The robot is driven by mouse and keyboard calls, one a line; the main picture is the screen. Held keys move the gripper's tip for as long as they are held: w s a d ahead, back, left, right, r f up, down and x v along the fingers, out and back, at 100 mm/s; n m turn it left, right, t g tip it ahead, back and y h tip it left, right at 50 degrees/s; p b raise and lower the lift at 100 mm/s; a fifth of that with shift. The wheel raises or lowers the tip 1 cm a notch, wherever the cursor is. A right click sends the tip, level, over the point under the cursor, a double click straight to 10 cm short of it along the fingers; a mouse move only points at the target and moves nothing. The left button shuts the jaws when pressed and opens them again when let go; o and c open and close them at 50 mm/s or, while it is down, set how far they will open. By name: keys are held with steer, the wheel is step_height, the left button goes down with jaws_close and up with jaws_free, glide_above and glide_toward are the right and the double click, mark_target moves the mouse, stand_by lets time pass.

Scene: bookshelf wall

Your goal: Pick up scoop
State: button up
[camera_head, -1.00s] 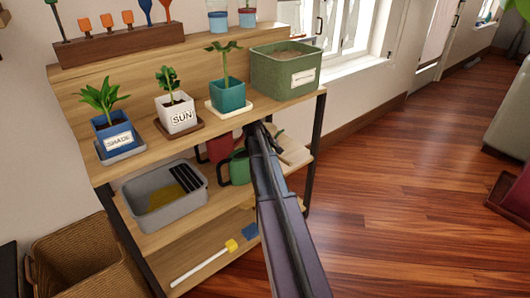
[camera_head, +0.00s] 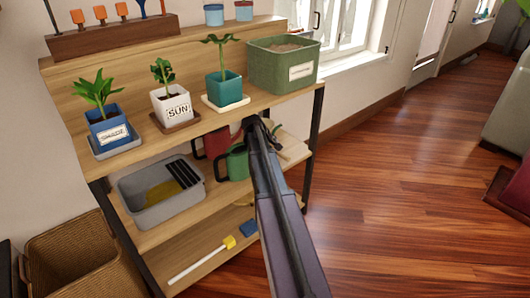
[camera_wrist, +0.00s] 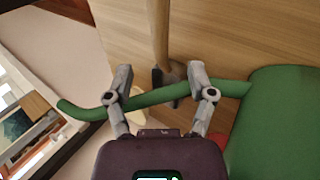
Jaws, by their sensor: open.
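My gripper (camera_wrist: 160,76) is open in the wrist view, its two fingers apart. A wooden handle-like piece (camera_wrist: 158,35) with a dark end lies ahead between the fingertips; it may be the scoop's handle, but I cannot tell. A thin green spout (camera_wrist: 80,112) crosses behind the fingers, joined to a green can body (camera_wrist: 280,125) on the right. In the head view my arm reaches to the middle shelf, beside the green can (camera_head: 237,163); the fingers are too small to judge there. No scoop shows clearly in the head view.
The wooden shelf (camera_head: 215,128) holds potted plants and a green planter (camera_head: 283,68) on its upper level. A grey tub (camera_head: 160,195) and a red can (camera_head: 215,143) stand on the middle shelf. A wicker basket (camera_head: 75,250) is at lower left.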

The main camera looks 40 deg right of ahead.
steer(key=shift+f, duration=0.1)
stand_by(0.3)
steer(key=shift+b+x, duration=2.2)
steer(key=shift+x, duration=0.35)
steer(key=shift+s, duration=0.1)
jaws_close()
